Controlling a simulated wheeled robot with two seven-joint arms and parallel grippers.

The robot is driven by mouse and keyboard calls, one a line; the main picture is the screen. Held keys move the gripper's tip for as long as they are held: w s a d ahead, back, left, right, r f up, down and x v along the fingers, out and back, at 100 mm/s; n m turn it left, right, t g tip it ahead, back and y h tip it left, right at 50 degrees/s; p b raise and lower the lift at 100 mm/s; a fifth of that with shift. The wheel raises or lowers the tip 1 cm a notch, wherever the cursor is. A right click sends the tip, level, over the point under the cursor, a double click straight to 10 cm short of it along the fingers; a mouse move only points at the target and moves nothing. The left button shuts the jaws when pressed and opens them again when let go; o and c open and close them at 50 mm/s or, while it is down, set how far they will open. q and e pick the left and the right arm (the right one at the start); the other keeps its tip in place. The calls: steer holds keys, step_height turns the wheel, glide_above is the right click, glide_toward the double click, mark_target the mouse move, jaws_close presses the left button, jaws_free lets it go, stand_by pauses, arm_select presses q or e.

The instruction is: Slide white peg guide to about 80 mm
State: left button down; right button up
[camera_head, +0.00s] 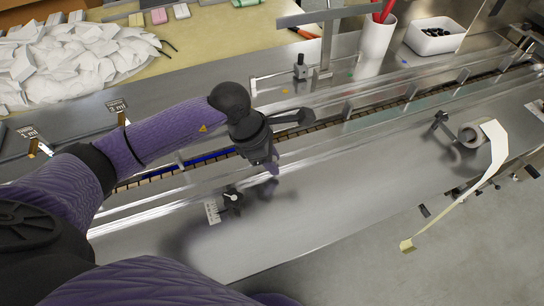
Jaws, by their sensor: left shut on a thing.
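My left gripper (270,166) reaches in from the left over the wrapper's infeed channel. Its fingers point down at the near metal guide rail. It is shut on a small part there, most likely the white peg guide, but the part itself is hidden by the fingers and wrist. Just below and left of the fingertips is a black clamp knob (232,197) with a white mark. Beside it is a small white scale plate (212,212), whose figures are too small to read. My right gripper is not in view.
The channel with its brown-slatted chain (330,122) runs diagonally to the upper right. White wrapped packs (70,60) are heaped at the upper left.

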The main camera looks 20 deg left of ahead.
arm_select(q)
steer(key=shift+w, duration=0.1)
stand_by(0.8)
steer(key=shift+w+a+f+b, duration=0.1)
steer(key=shift+w+a+b, duration=0.45)
steer(key=shift+a+b, duration=0.05)
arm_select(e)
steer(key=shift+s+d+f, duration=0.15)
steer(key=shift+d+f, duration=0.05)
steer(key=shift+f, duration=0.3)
arm_select(q)
steer(key=c, duration=0.6)
jaws_free()
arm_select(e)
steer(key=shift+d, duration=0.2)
arm_select(q)
steer(key=p+v, duration=0.2)
steer(key=v, duration=0.8)
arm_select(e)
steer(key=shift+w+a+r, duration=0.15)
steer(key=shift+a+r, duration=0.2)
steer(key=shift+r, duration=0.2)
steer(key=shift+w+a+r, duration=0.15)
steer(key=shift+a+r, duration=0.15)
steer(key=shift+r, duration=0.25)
arm_select(q)
steer(key=shift+d, duration=0.1)
